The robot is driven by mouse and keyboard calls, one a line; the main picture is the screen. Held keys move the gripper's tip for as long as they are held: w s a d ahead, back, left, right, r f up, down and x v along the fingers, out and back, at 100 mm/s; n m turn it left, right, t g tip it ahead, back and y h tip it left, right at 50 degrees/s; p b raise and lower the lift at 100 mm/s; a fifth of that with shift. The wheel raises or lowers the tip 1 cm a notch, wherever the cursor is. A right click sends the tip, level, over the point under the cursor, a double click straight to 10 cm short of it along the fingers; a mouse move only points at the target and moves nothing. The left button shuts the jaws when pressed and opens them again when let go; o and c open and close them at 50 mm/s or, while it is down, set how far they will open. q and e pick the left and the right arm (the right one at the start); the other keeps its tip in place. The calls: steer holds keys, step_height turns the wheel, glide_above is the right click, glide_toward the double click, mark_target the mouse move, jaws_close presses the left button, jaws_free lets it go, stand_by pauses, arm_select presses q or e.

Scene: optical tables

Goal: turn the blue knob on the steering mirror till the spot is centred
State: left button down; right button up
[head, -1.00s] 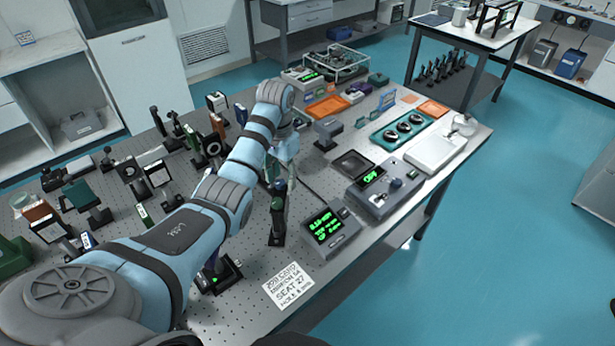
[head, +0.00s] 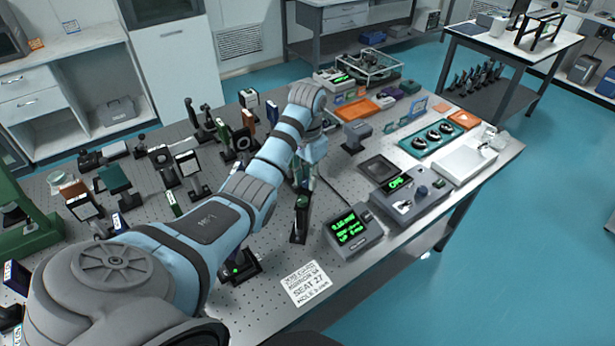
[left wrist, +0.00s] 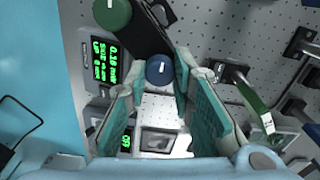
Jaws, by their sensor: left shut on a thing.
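The blue knob (left wrist: 159,70) shows in the left wrist view as a round cap with a white mark, on the end of a black mount (left wrist: 150,38). A green knob (left wrist: 112,15) is on the same mount, up and to the left. My left gripper (left wrist: 158,88) is shut on the blue knob, its teal fingers either side. In the head view my left gripper (head: 305,165) is above the middle of the table, close to a black post (head: 300,218); the blue knob is hidden there. I cannot make out the spot. My right gripper is out of view.
A meter with green digits (head: 353,232) stands right of the post, with a white card (head: 306,283) in front. Several optic mounts crowd the table's left side.

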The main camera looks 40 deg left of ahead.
arm_select(q)
steer(key=m, duration=0.3)
steer(key=shift+m, duration=0.4)
steer(key=m, duration=0.3)
steer(key=shift+m, duration=0.3)
steer(key=m, duration=0.6)
steer(key=shift+m, duration=0.3)
steer(key=c, duration=1.4)
jaws_free()
